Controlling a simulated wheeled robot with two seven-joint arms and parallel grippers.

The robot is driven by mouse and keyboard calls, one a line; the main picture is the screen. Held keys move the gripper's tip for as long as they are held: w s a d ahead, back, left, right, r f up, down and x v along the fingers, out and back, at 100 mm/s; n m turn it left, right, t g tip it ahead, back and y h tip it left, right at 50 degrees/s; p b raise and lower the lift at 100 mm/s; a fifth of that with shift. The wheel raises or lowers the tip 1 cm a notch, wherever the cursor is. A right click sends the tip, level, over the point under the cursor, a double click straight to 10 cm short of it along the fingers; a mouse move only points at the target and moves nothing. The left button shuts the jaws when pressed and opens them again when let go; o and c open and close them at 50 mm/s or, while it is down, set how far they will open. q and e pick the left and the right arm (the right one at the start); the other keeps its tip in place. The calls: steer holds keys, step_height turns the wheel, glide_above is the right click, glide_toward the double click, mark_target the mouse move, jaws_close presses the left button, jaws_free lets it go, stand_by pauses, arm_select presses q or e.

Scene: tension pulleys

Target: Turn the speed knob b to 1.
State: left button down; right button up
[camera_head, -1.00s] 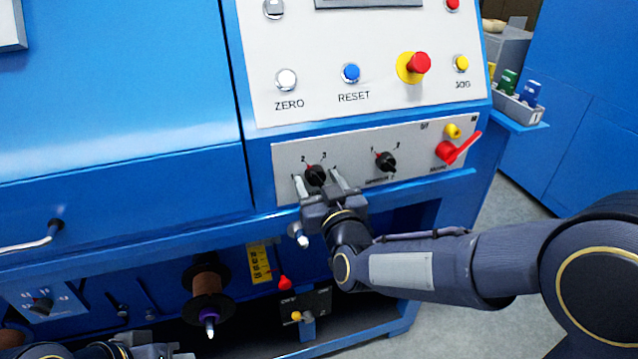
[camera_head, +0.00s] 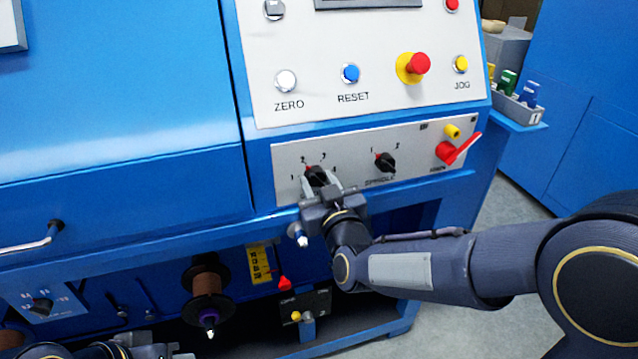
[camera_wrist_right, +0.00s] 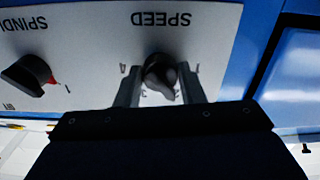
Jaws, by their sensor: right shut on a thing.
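The speed knob (camera_head: 316,174) is a black knob on the grey lower control panel, with marks 1 to 4 around it. In the head view a small red mark shows at its top, near the 2. The wrist view shows this knob (camera_wrist_right: 160,75) upside down under the word SPEED. My right gripper (camera_head: 319,182) has its two fingers on either side of the knob, shut on it; it also shows in the wrist view (camera_wrist_right: 160,92). My left gripper (camera_head: 150,351) shows only in part at the bottom left edge, away from the panel, its jaws unclear.
A black spindle knob (camera_head: 385,162) and a red lever (camera_head: 457,150) sit to the right on the same panel. Above are a white button (camera_head: 286,81), a blue button (camera_head: 351,73) and a red stop button (camera_head: 418,63). A spool (camera_head: 207,285) hangs below.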

steer(key=n+p, duration=0.1)
steer(key=n, duration=0.4)
steer(key=n+p, duration=0.1)
steer(key=n, duration=0.4)
steer(key=shift+n, duration=0.4)
stand_by(0.4)
steer(key=o, duration=1)
steer(key=shift+d, duration=0.1)
steer(key=v, duration=0.7)
steer(key=shift+s, duration=0.35)
steer(key=shift+d, duration=0.1)
